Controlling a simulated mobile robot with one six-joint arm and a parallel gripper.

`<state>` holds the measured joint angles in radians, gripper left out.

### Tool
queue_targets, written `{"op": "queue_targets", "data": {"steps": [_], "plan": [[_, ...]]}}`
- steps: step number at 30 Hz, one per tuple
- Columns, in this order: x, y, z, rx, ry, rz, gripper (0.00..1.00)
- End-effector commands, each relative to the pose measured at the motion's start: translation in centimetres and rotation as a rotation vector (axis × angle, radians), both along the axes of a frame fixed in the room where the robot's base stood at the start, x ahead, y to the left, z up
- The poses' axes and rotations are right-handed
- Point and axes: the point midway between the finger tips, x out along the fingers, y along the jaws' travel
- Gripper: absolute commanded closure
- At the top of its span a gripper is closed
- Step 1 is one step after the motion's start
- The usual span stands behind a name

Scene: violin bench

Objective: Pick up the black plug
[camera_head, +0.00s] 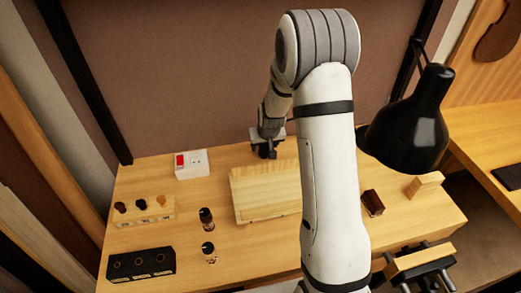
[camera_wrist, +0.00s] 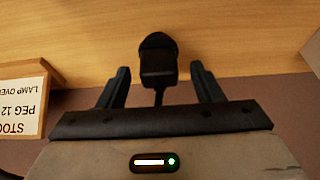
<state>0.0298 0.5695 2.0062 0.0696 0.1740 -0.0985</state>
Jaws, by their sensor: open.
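The black plug (camera_wrist: 158,65) shows in the wrist view, with a thin dark cord running from it down toward my gripper's palm. My gripper (camera_wrist: 160,78) is open, one finger on each side of the plug, with a visible gap to each finger in the picture. I cannot tell whether the plug is at the same depth as the fingertips. In the head view my gripper (camera_head: 268,150) is low at the back of the bench, behind the pale wooden board. I cannot make out the plug there.
A white socket box (camera_head: 192,164) with a red switch stands left of my gripper. The pale wooden board (camera_head: 262,193) lies in front. A black lamp (camera_head: 408,130) hangs at right. A printed card (camera_wrist: 24,100) is at left in the wrist view. Bench between is clear.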

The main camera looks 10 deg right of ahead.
Motion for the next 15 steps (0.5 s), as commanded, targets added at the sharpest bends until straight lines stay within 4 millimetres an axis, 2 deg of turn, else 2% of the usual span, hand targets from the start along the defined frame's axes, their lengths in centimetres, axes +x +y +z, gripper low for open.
{"op": "queue_targets", "data": {"steps": [3,10,15], "plan": [[0.24,-0.02,-0.65,0.000,0.001,-0.001,0.40],[0.28,-0.06,-0.74,0.000,0.000,-0.001,0.40],[0.28,-0.09,-0.72,0.001,0.000,-0.002,0.54]]}}
